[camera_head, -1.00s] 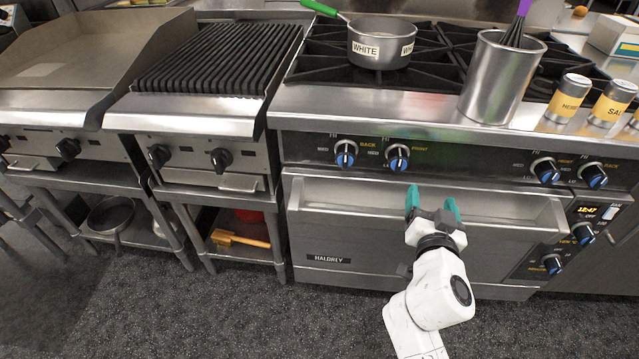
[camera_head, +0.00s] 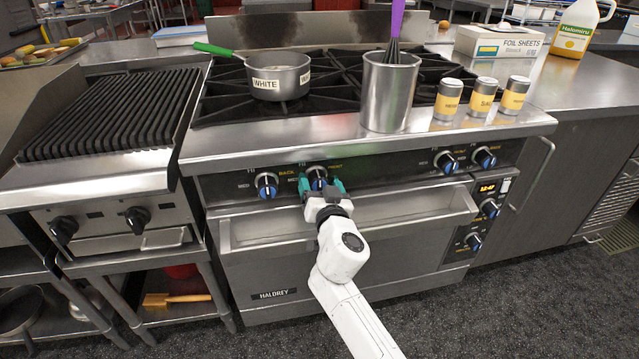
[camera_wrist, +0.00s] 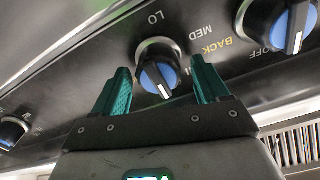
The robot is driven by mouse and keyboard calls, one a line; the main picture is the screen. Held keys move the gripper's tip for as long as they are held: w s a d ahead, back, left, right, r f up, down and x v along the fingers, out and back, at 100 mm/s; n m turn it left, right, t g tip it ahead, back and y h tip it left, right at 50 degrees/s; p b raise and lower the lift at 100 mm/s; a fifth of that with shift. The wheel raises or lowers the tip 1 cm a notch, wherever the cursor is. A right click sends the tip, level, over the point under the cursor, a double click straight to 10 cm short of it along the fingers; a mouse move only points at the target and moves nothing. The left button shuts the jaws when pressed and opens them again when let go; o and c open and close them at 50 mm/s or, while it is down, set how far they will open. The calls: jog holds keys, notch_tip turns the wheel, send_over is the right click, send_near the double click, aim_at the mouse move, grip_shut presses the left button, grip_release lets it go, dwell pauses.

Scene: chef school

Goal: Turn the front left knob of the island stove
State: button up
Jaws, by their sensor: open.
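The island stove (camera_head: 350,140) has a row of black knobs with blue faces along its front panel. The left pair is a knob marked BACK (camera_head: 267,185) and, right of it, the knob marked FRONT (camera_head: 318,175). My gripper (camera_head: 320,184) is open, with its teal fingertips on either side of the FRONT knob. In the wrist view, the FRONT knob (camera_wrist: 158,76) lies between the two teal fingers of my gripper (camera_wrist: 162,88), with gaps visible on both sides. Its white pointer line is visible. The BACK knob (camera_wrist: 282,24) is to the right there.
A right pair of knobs (camera_head: 465,159) sits further along the panel. A pot marked WHITE (camera_head: 276,78), a metal utensil holder (camera_head: 388,95) and several yellow-labelled shakers (camera_head: 484,97) stand above the panel. The oven handle ledge (camera_head: 345,220) runs below my gripper.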

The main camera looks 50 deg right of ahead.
jog(key=shift+w+d, duration=0.1)
jog(key=shift+c, duration=0.2)
jog(key=c, duration=0.9)
